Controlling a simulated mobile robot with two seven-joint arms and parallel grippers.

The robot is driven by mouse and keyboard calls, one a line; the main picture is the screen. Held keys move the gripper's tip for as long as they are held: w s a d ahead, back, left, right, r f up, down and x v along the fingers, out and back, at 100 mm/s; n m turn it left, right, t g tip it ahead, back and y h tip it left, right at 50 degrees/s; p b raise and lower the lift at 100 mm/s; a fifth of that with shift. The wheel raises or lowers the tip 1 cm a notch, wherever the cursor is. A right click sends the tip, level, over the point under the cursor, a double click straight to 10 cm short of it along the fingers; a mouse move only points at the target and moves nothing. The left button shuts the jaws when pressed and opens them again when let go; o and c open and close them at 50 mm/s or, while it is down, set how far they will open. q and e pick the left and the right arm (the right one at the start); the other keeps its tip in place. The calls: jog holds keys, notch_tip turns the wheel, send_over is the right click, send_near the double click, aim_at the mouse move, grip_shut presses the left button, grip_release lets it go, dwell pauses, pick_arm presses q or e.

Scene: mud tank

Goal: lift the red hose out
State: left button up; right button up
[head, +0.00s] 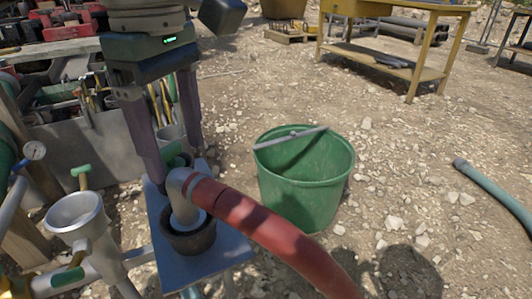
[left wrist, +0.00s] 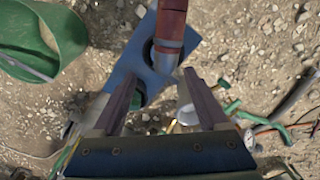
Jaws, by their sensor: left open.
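The red hose (head: 270,228) has a grey metal elbow end (head: 180,190) that points down into a dark round cup (head: 190,238) on a blue-grey stand (head: 222,258). The hose runs from there to the lower right of the head view. My left gripper (head: 176,165) is open just behind the metal end, pointing down, with nothing seen held. In the left wrist view the hose (left wrist: 172,20) comes in from the top, and its end lies just beyond the open fingertips (left wrist: 160,75). The depth of the end inside the cup is hidden. My right gripper is not in view.
A green bucket (head: 315,190) stands on the gravel to the right. A metal funnel (head: 75,218) and green-handled valve pipes are at the left. A pressure gauge (head: 35,151) and a tool bin (head: 60,140) are further left. A yellow table (head: 440,75) is at the back.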

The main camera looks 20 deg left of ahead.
aim_at(182, 191)
pick_arm(q)
jog(key=f, duration=0.2)
jog(key=f+b, duration=0.1)
jog(key=f, duration=0.2)
jog(key=f+b, duration=0.1)
jog(key=f, duration=0.1)
jog(key=shift+s+f, duration=0.15)
jog(key=shift+s, duration=0.25)
jog(key=shift+a, duration=0.1)
grip_shut()
dwell(0.8)
